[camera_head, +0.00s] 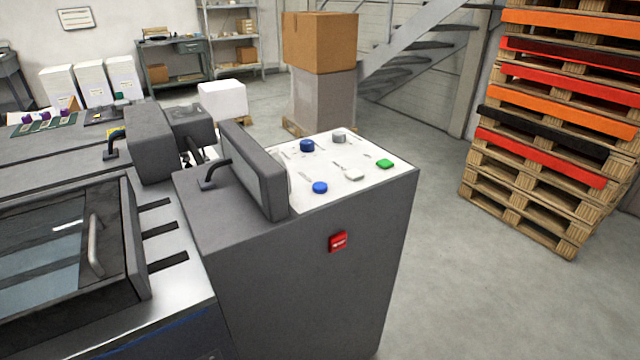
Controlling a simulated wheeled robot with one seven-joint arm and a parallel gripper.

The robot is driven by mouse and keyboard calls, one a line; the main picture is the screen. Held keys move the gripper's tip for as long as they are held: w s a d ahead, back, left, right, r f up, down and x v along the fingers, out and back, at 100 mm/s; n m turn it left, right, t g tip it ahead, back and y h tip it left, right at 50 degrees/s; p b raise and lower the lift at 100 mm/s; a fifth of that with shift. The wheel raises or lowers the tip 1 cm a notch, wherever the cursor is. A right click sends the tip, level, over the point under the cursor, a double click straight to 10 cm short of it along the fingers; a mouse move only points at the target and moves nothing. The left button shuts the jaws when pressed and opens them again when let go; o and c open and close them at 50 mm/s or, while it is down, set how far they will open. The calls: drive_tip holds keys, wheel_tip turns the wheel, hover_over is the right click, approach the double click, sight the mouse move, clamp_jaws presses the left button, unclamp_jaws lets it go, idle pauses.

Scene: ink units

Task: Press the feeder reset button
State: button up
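A grey machine cabinet (300,290) stands in the middle of the head view, with a white control panel (330,160) on its top. The panel carries a blue button (320,188) near the front, another blue knob or button (307,146) farther back, a grey knob (339,137), a pale grey control (354,174) and a green button (385,164). A red switch or button (338,242) sits on the cabinet's front face. The labels are too small to read, so I cannot tell which is the feeder reset button. My gripper is not in view.
A machine with a glass-lidded cover (65,240) fills the left. Stacked pallets (560,120) stand at right, and cardboard boxes (320,45) behind. The floor right of the cabinet is clear.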

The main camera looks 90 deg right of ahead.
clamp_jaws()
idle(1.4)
